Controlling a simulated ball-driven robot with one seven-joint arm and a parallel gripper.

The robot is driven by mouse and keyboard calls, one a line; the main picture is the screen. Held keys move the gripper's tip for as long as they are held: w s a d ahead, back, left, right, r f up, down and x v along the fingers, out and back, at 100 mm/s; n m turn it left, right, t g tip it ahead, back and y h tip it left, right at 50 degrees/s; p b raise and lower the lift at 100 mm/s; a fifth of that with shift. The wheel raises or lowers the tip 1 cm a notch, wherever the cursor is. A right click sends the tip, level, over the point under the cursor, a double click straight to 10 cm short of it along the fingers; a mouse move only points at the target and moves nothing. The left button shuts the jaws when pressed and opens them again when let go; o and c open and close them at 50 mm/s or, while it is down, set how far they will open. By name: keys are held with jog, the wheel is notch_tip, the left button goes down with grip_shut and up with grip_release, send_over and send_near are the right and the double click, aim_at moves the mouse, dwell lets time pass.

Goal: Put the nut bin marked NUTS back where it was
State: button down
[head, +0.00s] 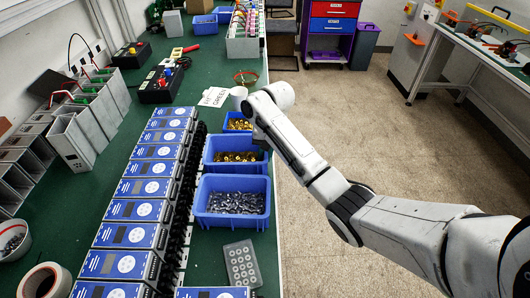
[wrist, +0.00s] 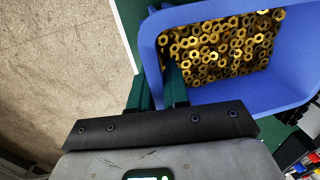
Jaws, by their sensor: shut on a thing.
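The nut bin (head: 235,169) is a blue open-top bin holding brass nuts, near the right edge of the green bench in the head view. It fills the upper right of the wrist view (wrist: 215,96), with many brass hex nuts inside. My gripper (head: 262,142) is at the bin's right far side. In the wrist view my gripper (wrist: 160,88) is shut on the bin wall, one finger inside and one outside. No NUTS marking is readable. I cannot tell whether the bin rests on the bench or is slightly raised.
A blue bin of silver screws (head: 232,222) stands just in front, and a smaller blue bin (head: 238,118) stands behind. A row of blue-faced soft starters (head: 140,187) lies to the left. A grey block with holes (head: 241,264) sits nearer. Open floor lies right of the bench.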

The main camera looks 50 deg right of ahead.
jog(key=shift+f, duration=0.1)
jog(key=c, duration=1.1)
grip_release()
notch_tip(320, 180, up, 12)
jog(key=s+d+p, duration=0.1)
jog(key=p, duration=0.3)
jog(key=shift+s+p, duration=0.15)
jog(key=shift+p, duration=0.25)
jog(key=shift+d, duration=0.1)
